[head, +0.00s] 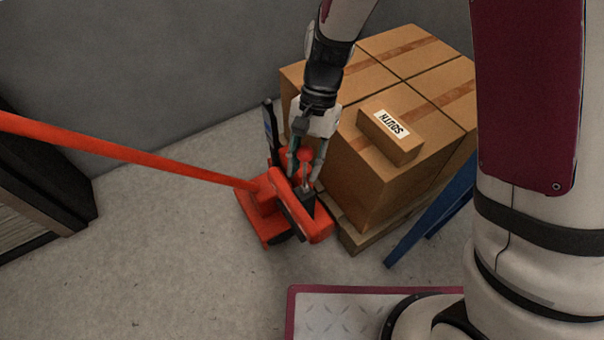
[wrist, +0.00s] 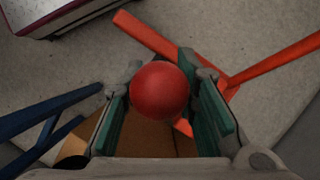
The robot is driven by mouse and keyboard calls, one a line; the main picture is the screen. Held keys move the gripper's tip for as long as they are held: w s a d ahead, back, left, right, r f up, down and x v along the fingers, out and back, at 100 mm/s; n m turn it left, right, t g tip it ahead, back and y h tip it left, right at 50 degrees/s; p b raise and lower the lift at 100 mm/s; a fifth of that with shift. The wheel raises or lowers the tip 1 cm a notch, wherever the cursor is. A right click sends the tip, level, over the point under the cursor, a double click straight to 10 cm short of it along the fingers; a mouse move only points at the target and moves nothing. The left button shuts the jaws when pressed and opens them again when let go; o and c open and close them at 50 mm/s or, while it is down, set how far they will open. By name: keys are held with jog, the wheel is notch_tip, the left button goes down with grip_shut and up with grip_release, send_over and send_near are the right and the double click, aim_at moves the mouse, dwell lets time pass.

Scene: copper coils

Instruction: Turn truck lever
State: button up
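The red pallet truck (head: 268,205) stands on the floor with its long handle reaching left. A red ball knob (head: 305,154), seemingly the lever's end, stands above the truck's head. My gripper (head: 306,170) points down over it, one finger on each side. In the wrist view the knob (wrist: 160,90) sits between the green finger pads (wrist: 155,95). The fingers are apart and do not look clamped on it; contact with the right pad cannot be told. The lever's stem is hidden beneath the knob.
Cardboard boxes (head: 385,180) on a wooden pallet (head: 350,236) stand close right of the truck, with a small labelled box (head: 390,137) on top. A blue frame (head: 430,212) is at right. A dark shelf (head: 45,180) is at left.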

jog(key=shift+s+a+f+b, duration=0.25)
jog(key=shift+s+f+b, duration=0.3)
jog(key=shift+s, duration=0.2)
grip_shut()
